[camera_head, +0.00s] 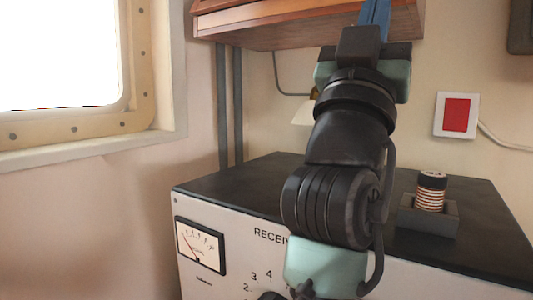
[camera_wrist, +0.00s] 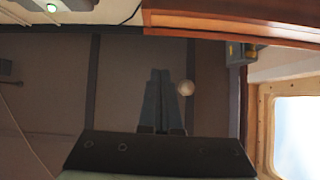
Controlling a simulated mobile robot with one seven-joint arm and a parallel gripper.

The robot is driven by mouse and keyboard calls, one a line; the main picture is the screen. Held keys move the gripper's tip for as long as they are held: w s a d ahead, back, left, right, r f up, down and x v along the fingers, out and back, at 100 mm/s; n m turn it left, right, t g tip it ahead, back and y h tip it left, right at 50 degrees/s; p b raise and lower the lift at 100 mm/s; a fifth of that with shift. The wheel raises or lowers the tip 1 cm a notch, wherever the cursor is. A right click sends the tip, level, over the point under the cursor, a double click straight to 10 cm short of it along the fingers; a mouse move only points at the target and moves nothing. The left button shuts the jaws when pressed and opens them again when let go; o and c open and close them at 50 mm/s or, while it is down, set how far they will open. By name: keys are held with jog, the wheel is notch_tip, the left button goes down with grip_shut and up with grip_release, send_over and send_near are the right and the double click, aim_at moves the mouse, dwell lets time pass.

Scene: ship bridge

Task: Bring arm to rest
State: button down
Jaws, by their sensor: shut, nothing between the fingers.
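My arm rises through the middle of the head view, in front of the receiver box (camera_head: 245,222), and stretches up towards the wooden shelf (camera_head: 285,28). My gripper (camera_head: 375,14) is at the top of the head view, its blue fingers in front of the shelf's right part, with the tips close to the picture's upper edge. In the wrist view my gripper (camera_wrist: 160,78) shows two dark fingers lying side by side, shut and empty. Whether the fingers touch the shelf cannot be told from the head view.
A coil with copper-coloured windings (camera_head: 431,194) stands in a grey holder (camera_head: 428,217) on the receiver's top, right of my arm. A red wall panel (camera_head: 456,115) is at the right. A pale lamp shade (camera_head: 303,113) hangs partly behind my arm. A window (camera_head: 62,55) is at the left.

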jog(key=s+a+f+n+t+y+p, duration=0.3)
jog(key=s+a+n+y, duration=0.4)
jog(key=s+a+y, duration=0.4)
jog(key=a+f+y+p, duration=0.1)
jog(key=a+y, duration=0.2)
jog(key=y, duration=0.2)
jog(key=shift+s+t, duration=0.15)
jog(key=shift+t, duration=0.25)
